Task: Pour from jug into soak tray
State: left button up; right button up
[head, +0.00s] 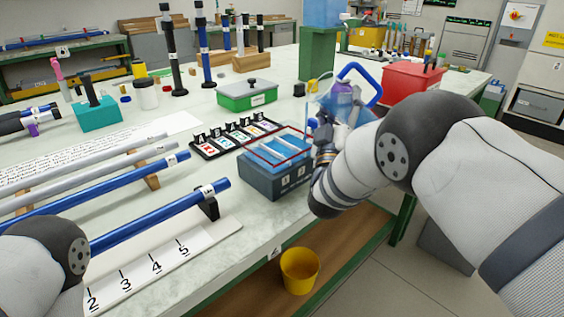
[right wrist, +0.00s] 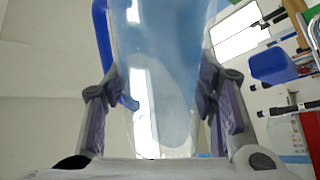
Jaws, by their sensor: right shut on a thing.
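In the right wrist view the jug's pale blue see-through body (right wrist: 165,70) fills the space between the fingers (right wrist: 155,110). The soak tray (head: 262,157), clear with a red line around it, sits on a dark box just left of my right gripper. Pale bars and bluish content show in it. I cannot tell whether liquid is flowing. My left gripper is out of view.
A black rack of marked cards (head: 207,150) lies left of the tray. A green box (head: 247,97) and a red bin (head: 408,84) stand behind. Long blue and grey rods (head: 120,197) lie at left. A yellow bucket (head: 299,271) is below the table's front edge.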

dwell(0.4)
jog(key=shift+f+n, duration=0.1)
jog(key=shift+n, duration=0.4)
jog(key=shift+t+y, duration=0.3)
jog(key=shift+f+n+b, duration=0.15)
jog(key=shift+n+b, duration=0.15)
jog(key=shift+n, duration=0.3)
dwell(0.5)
jog(key=shift+f+n+t+y, duration=0.3)
jog(key=shift+n+y, duration=0.1)
jog(key=shift+y, duration=0.1)
jog(key=shift+r, duration=0.1)
jog(key=shift+n, duration=0.3)
